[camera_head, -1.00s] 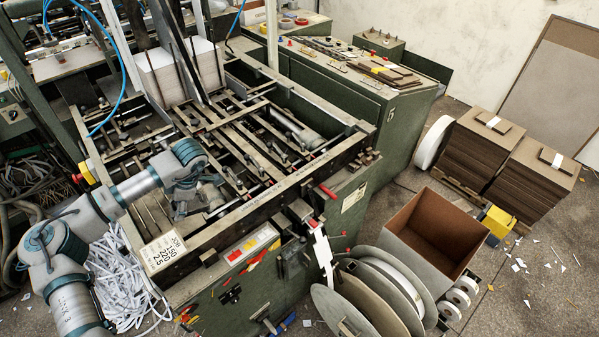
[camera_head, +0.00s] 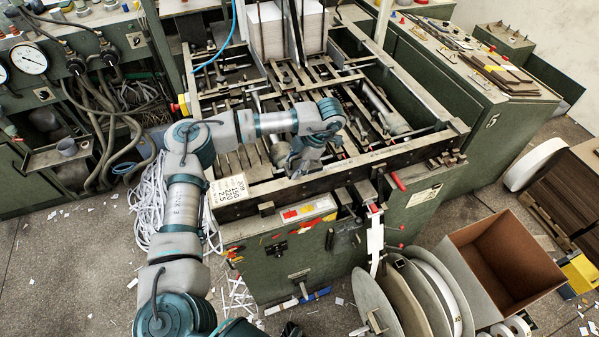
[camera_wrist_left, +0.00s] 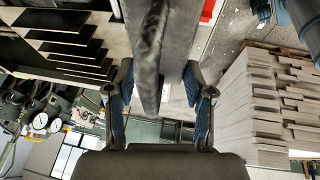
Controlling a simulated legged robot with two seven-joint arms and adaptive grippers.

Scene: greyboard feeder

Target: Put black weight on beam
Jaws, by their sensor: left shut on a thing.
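My left arm reaches in from the left, and its gripper (camera_head: 300,170) is low over the bars of the green machine, partly hidden by my wrist. In the left wrist view, the gripper (camera_wrist_left: 160,100) is shut on a dark, mottled piece that I take for the black weight (camera_wrist_left: 150,45). It stands edge-on between the two blue-padded fingers, with a lighter grey slab close on its right. Long metal bars cross the machine, with a thick front bar (camera_head: 350,172); I cannot tell which is the beam. My right gripper is not in view.
A job card (camera_head: 228,190) lies on the machine's front left corner. Red-tipped levers (camera_head: 398,181) stick out at the front. White paper stacks (camera_head: 275,35) stand behind. Large discs (camera_head: 400,300) and an open cardboard box (camera_head: 500,260) stand at front right.

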